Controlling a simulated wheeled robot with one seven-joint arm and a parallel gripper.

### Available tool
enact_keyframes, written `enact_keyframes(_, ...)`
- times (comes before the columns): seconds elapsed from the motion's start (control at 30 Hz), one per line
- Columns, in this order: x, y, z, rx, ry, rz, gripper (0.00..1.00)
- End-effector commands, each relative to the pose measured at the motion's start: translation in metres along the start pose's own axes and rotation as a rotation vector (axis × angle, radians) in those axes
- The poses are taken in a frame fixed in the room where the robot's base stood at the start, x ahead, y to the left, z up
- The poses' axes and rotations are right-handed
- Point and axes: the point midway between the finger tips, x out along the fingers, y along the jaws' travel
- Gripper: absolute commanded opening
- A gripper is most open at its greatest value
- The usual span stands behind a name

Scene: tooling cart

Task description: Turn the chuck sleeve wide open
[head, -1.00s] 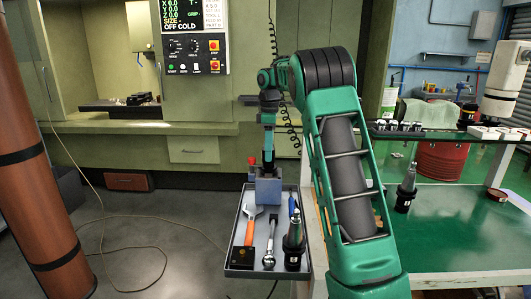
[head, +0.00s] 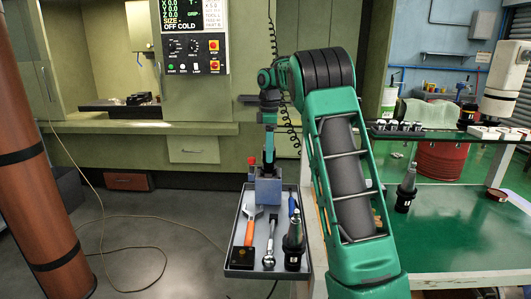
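Two dark cone-shaped tool holders with small white labels are in the head view. One (head: 293,241) stands in the right part of the grey tray (head: 233,262). The other (head: 406,190) stands on the green bench top. I cannot tell which part of either is a chuck sleeve. My green arm rises from the lower right, bends at the top and reaches down toward the far end of the tray. My gripper (head: 268,168) seems to be at a blue-grey block (head: 268,190) there. Its fingers are too small to make out, so whether it is open or shut does not show.
An orange-handled tool (head: 249,230) and a metal wrench (head: 270,245) lie in the tray. A small black block (head: 242,258) is at its near left corner. The green bench (head: 455,225) is to the right. A green machine stands behind, and a cable crosses the floor.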

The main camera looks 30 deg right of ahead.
Motion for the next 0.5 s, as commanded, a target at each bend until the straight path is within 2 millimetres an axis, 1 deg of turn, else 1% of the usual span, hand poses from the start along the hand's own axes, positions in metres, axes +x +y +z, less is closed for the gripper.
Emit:
enact_keyframes(0.17, -0.002, 0.000, 0.000, -0.001, 0.000, -0.001, 0.57)
enact_keyframes(0.27, -0.010, 0.000, -0.001, -0.002, 0.000, 0.000, 0.57)
enact_keyframes(0.37, -0.024, 0.001, 0.000, 0.000, 0.001, 0.001, 0.57)
enact_keyframes(0.5, -0.049, 0.002, 0.000, -0.001, 0.001, 0.002, 0.57)
